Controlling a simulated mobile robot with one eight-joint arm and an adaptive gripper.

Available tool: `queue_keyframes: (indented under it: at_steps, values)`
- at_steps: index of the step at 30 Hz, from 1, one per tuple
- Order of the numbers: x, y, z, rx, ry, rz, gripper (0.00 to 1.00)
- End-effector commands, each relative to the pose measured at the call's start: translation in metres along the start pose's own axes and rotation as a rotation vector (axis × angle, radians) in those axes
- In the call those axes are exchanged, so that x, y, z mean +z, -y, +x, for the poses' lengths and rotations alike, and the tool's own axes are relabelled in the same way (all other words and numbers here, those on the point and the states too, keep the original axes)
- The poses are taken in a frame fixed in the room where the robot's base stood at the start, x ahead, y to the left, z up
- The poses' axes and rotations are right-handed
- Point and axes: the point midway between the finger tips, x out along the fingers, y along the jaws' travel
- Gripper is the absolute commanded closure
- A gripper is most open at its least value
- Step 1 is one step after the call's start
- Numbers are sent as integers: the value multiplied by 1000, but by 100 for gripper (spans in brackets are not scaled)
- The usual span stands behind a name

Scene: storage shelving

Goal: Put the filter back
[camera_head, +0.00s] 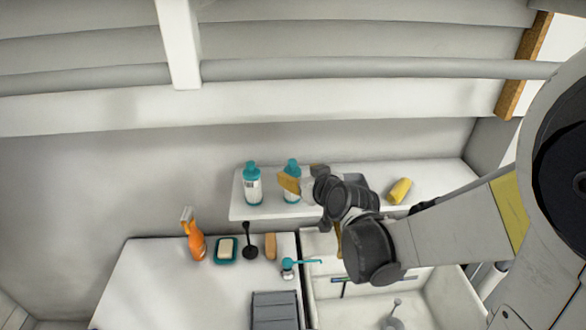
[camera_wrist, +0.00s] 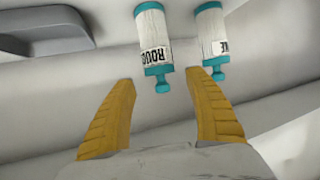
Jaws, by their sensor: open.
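I cannot tell which object is the filter. Two white bottles with teal caps, a left bottle (camera_head: 252,185) and a right bottle (camera_head: 291,184), stand on the wall shelf (camera_head: 350,201). My gripper (camera_wrist: 162,77) is open, with its yellow fingers apart and nothing held between them. In the wrist view, a bottle with black lettering (camera_wrist: 154,45) appears beyond and between the fingertips, with a second bottle (camera_wrist: 211,45) to its right. In the head view, my gripper is in front of the shelf, just right of the right bottle and partly covering it.
A yellow object (camera_head: 400,190) lies on the shelf's right part. The counter's left part is clear.

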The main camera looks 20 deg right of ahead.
Motion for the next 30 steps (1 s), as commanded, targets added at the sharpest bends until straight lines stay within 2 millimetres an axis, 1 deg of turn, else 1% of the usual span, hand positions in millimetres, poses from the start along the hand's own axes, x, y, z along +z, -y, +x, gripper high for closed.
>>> queue_keyframes:
  at_steps: [1, 6, 9, 13, 17, 20, 23, 24, 27, 30]
  values:
    - [-2, 0, -14, 2, 0, 1, 37]
    - [-2, 0, -49, 1, 0, 2, 37]
    - [-2, -1, -62, 1, 0, 1, 37]
    - [0, 1, -72, -2, 6, 1, 37]
    - [5, 12, -86, -21, 64, 5, 37]
    - [15, 26, -106, -37, 157, 15, 37]
    - [30, 36, -135, -34, 272, 28, 37]
    - [36, 39, -148, -26, 316, 34, 37]
    - [53, 40, -179, 6, 416, 49, 37]
    - [66, 39, -204, 43, 490, 60, 37]
